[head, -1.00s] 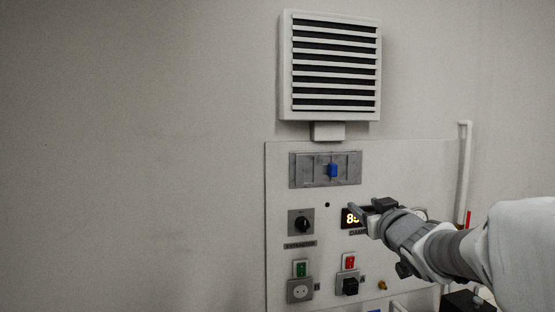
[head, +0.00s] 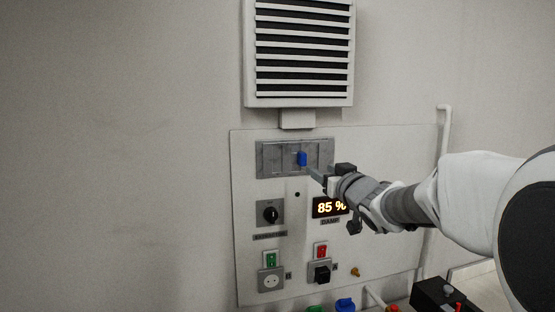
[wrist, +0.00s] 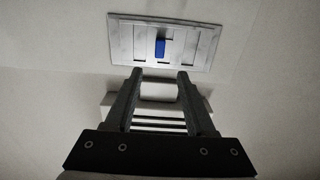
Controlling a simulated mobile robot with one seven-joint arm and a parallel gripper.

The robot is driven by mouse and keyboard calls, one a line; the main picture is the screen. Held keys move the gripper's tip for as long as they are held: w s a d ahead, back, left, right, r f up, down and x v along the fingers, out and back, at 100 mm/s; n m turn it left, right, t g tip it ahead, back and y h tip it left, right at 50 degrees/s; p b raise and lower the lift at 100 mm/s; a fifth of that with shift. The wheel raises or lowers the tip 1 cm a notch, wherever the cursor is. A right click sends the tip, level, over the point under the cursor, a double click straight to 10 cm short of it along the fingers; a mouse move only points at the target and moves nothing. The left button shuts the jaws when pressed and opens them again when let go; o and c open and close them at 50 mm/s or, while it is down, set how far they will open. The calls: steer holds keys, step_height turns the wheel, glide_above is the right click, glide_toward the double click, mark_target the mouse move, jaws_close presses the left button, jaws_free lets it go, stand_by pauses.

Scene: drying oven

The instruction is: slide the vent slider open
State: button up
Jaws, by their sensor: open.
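The vent slider is a grey rectangular plate (head: 277,158) with a small blue handle (head: 302,158) right of its middle, on the white wall panel. In the wrist view the plate (wrist: 121,40) and the blue handle (wrist: 160,47) show beyond the fingers. My gripper (head: 312,175) is just below and right of the handle in the head view. Its two fingers are apart and empty in the wrist view (wrist: 158,75). The handle appears in line with the gap between them, and the fingers look short of it.
A louvred vent (head: 303,50) is on the wall above the panel. The wall at left is bare.

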mark_target(304, 159)
steer(key=w, duration=0.4)
steer(key=w+a+p, duration=0.1)
steer(key=w, duration=0.3)
steer(key=w+a+p, duration=0.1)
steer(key=w, duration=0.3)
steer(key=shift+a, duration=0.2)
jaws_close()
stand_by(1.0)
